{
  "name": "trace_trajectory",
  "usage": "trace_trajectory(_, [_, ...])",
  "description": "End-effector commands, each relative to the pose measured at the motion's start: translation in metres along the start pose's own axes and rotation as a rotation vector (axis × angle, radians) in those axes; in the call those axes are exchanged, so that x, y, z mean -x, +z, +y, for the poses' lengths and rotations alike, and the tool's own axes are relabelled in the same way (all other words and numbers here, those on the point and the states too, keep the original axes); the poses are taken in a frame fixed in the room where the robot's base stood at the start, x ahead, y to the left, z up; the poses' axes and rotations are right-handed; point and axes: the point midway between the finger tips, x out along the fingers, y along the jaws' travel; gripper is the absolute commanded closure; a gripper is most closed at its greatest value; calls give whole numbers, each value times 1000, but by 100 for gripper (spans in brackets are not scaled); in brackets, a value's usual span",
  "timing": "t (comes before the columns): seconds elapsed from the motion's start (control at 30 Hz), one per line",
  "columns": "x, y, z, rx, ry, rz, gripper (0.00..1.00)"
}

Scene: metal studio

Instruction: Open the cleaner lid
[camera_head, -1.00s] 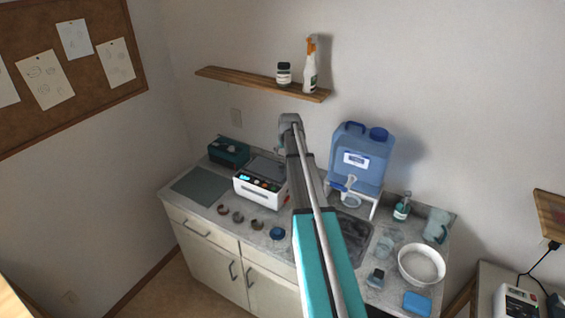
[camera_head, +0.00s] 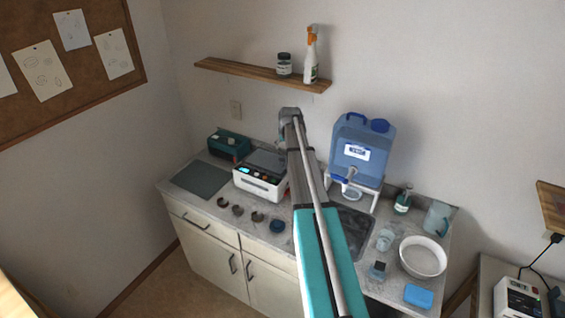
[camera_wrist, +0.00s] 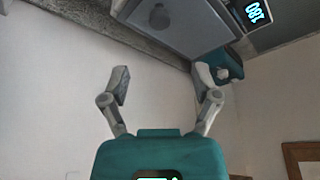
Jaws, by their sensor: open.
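The cleaner (camera_head: 259,188) is a white box with a lit front panel and a dark grey lid (camera_head: 268,160) on top, standing on the counter. The lid looks shut in the head view, though my arm covers its right side. The wrist view shows part of a grey lid-like panel (camera_wrist: 190,25) with a round knob at the top, and a lit display beside it. My gripper (camera_wrist: 162,85) is open with nothing between its two fingers. It is apart from the panel.
A teal box (camera_head: 229,146) stands left of the cleaner. Several small round items lie in front, including a blue one (camera_head: 277,226). A blue water jug (camera_head: 362,150) on a white stand is to the right. A wooden shelf (camera_head: 240,72) with bottles hangs above.

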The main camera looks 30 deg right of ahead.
Motion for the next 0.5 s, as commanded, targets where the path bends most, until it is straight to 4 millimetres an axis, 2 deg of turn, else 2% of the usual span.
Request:
trace_trajectory(0.03, [-9, 1, 0, 0, 0, 0, 20])
trace_trajectory(0.5, [-47, 1, 0, 0, 0, 0, 20])
